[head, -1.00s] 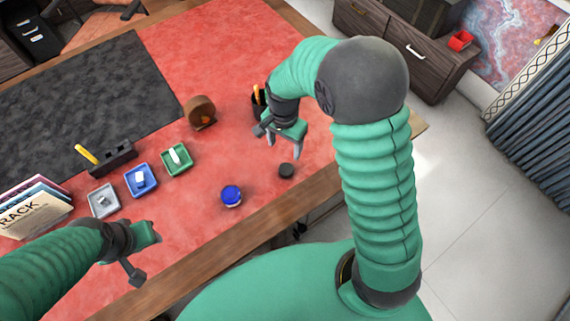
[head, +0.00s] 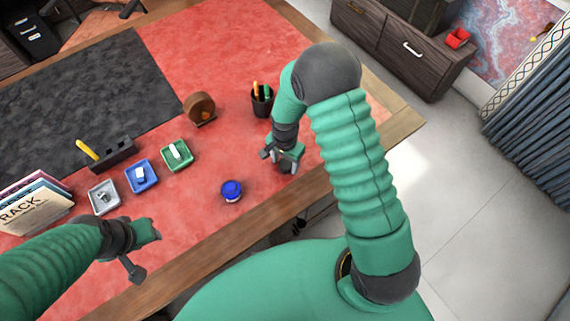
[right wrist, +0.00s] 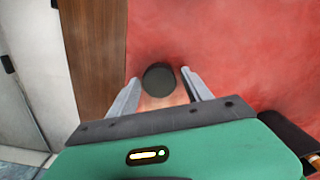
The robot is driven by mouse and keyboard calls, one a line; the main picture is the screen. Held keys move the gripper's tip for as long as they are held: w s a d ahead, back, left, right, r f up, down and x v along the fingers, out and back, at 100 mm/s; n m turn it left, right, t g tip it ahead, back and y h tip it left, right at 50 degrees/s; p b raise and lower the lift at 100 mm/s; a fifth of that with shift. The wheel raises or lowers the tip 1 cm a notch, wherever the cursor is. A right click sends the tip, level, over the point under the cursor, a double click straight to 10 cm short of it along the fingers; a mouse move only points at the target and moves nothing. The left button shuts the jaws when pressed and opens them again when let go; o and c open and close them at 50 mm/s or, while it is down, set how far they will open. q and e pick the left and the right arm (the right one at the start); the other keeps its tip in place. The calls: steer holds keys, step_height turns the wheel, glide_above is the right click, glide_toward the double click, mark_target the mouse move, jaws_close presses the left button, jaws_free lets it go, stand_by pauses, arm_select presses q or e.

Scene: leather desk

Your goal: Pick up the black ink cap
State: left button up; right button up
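The black ink cap (right wrist: 159,79) lies on the red leather top in the right wrist view, between the tips of my right gripper (right wrist: 161,88). The fingers are spread, with a gap seen at each side of the cap. In the head view my right gripper (head: 287,165) is low over the desk near its front edge and hides the cap. My left gripper (head: 147,252) hangs over the desk's front left part; its fingers cannot be made out well.
A blue ink jar (head: 231,191) stands left of my right gripper. A pen cup (head: 262,102) and a round brown object (head: 199,110) stand behind. Grey (head: 104,197), blue (head: 141,176) and green (head: 177,155) trays sit left. The wooden edge (head: 225,230) is close in front.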

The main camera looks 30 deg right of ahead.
steer(key=shift+d, duration=0.15)
steer(key=c, duration=1)
steer(key=shift+c, duration=0.2)
